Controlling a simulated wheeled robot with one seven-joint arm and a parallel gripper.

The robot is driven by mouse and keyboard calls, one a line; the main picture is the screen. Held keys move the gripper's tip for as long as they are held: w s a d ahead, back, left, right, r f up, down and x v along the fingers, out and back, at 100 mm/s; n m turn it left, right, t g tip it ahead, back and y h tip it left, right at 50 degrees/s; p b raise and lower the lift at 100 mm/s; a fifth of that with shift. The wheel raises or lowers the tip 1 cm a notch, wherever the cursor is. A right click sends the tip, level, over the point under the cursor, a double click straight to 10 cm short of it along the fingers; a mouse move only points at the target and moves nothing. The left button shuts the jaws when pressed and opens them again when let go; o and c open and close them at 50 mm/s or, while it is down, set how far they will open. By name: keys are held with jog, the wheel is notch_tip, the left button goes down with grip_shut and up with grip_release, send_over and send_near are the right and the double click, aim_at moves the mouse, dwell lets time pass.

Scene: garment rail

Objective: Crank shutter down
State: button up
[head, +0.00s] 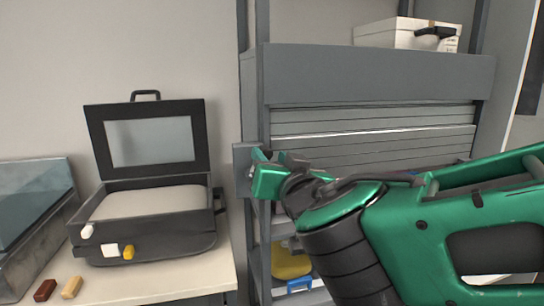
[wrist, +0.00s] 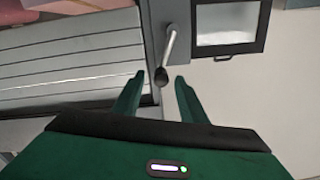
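The grey slatted shutter (head: 375,130) hangs partway down in a grey cabinet, with its lower edge above open shelves. The slats also fill the left of the wrist view (wrist: 75,65). The crank (wrist: 171,42) is a light metal rod ending in a dark knob (wrist: 162,77). In the head view the crank is mostly hidden by my gripper (head: 268,175), beside a grey plate (head: 242,168) on the cabinet's left post. In the wrist view my green gripper (wrist: 159,77) is open, with the knob between its fingertips and gaps visible on both sides.
A dark case (head: 150,235) with its windowed lid raised stands on the pale bench (head: 180,278) at left. Small brown and tan blocks (head: 71,287) lie in front. A white box (head: 405,35) sits on the cabinet. A yellow item (head: 290,262) and blue item are on lower shelves.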

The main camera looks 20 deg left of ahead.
aim_at(270, 155)
jog(key=shift+x, duration=1.6)
grip_shut()
jog(key=shift+d, duration=0.15)
